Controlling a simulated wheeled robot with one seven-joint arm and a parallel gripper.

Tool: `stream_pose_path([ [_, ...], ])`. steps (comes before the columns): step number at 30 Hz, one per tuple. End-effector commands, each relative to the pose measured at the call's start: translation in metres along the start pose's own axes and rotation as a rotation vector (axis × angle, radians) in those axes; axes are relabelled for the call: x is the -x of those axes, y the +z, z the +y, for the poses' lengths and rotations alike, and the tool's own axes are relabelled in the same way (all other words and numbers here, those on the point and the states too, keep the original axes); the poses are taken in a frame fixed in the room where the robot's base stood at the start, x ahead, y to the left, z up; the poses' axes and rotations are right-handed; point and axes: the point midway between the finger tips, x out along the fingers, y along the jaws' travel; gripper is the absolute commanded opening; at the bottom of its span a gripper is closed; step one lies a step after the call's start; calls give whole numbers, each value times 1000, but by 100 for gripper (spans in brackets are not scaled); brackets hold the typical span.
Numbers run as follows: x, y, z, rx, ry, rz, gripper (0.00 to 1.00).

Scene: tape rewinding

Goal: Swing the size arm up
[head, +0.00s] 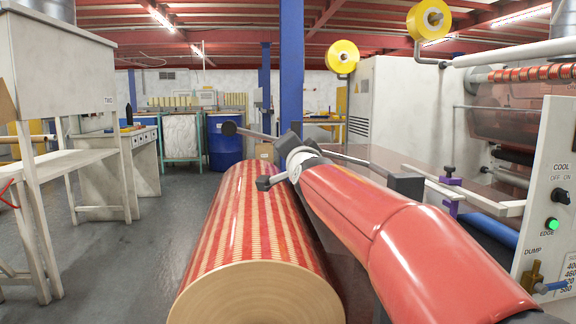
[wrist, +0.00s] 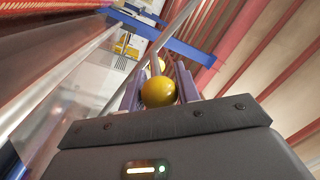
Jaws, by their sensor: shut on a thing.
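The size arm's round yellow knob (wrist: 158,92) sits between the two purple fingers of my gripper (wrist: 158,84) in the wrist view. A thin grey rod (wrist: 176,42) shows beyond the knob and slants up to the right. In the head view, my gripper (head: 450,190) is at the right of centre, its purple fingers above and below a pale bar beside the machine. My gripper is shut on the knob. The knob cannot be made out in the head view. My red arm hides part of the machine's front.
A large red-and-tan striped roll (head: 250,225) lies left of my arm. A white control panel (head: 545,190) with a lit green button stands close on the right. A long pale roller bar (head: 515,53) spans above. The grey floor (head: 130,255) at left is open.

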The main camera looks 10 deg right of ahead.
Motion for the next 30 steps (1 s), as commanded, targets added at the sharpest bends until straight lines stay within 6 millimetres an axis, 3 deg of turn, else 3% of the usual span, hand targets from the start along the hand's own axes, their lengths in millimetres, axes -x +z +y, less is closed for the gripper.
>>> stream_pose_path([
  [6,-1,-15,-10,-68,0,7,0],
  [22,-1,-23,-15,-94,-6,17,0],
  [23,-1,-23,-15,-94,-6,17,34],
  [27,-1,-22,-14,-93,-4,15,52],
  [30,-1,-21,-13,-93,-3,13,54],
])
